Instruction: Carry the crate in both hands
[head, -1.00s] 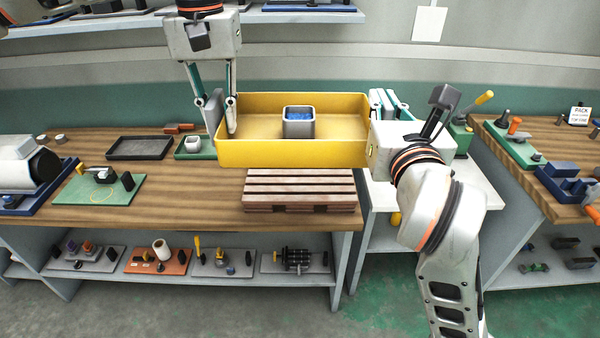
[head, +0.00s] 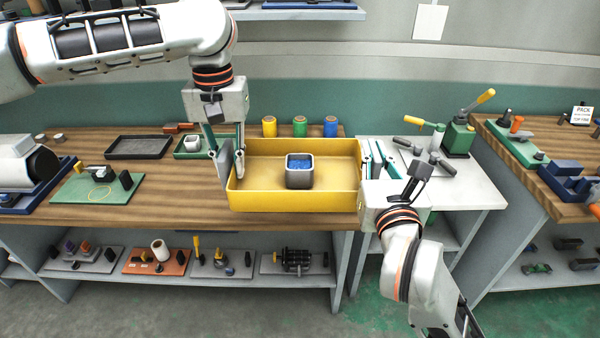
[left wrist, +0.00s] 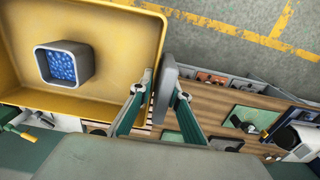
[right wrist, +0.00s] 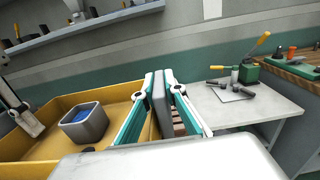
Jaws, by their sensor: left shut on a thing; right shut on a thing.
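The yellow crate (head: 290,200) is level over the wooden bench, with a grey square bin of blue pieces (head: 300,170) standing upright inside it. My left gripper (head: 230,168) is shut on the crate's left wall. The left wrist view shows its fingers on either side of a grey pad (left wrist: 165,92) at that wall. My right gripper (head: 369,158) is shut at the crate's right wall, and the right wrist view shows its fingers around a similar grey pad (right wrist: 159,100). The crate hides the slatted pallet in the head view. I cannot tell whether the crate touches it.
Yellow, green and blue spools (head: 300,126) stand behind the crate. A black tray (head: 139,147) and green board (head: 97,186) lie to the left. A white table (head: 470,193) with a green lever press (head: 459,138) is at the right.

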